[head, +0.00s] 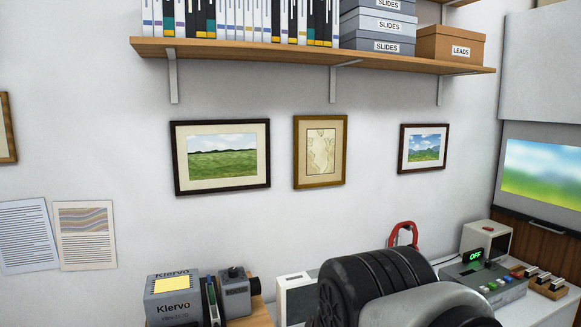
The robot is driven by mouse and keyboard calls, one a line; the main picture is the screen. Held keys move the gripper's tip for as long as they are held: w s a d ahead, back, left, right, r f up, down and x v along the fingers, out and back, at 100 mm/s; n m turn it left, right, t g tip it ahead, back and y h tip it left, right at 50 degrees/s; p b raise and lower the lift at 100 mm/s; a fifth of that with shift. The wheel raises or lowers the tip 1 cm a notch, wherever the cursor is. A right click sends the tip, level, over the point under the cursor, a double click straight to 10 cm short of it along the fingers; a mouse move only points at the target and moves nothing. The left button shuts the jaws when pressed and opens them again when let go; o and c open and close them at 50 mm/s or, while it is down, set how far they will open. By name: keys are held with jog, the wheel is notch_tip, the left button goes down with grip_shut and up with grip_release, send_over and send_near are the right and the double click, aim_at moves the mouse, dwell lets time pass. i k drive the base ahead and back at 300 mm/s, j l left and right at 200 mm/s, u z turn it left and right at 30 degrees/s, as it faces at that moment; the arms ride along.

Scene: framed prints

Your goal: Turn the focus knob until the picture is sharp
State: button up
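A blurred picture (543,173) of green land and blue sky shows on a pale screen at the right edge of the head view. A small grey device (236,292) with a dark round part on its right side stands at the bottom left. It has a small dark piece on top; I cannot tell whether this is the focus knob. My arm's dark ridged links fill the bottom middle. My gripper is not in view.
A grey Klervo box (172,300) stands left of the small device. A grey unit (484,282) with coloured buttons and a green OFF display stands at lower right. A red curved handle (403,233) rises behind my arm. A loaded shelf (320,58) spans the wall above framed prints (222,157).

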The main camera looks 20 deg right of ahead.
aim_at(234, 271)
jog(key=z, duration=1.5)
jog(key=j+u, duration=0.1)
jog(key=u, duration=0.3)
jog(key=i+u, duration=0.15)
jog(key=u, duration=0.25)
jog(key=i+j+u, duration=0.1)
jog(key=u, duration=0.7)
jog(key=i, duration=0.05)
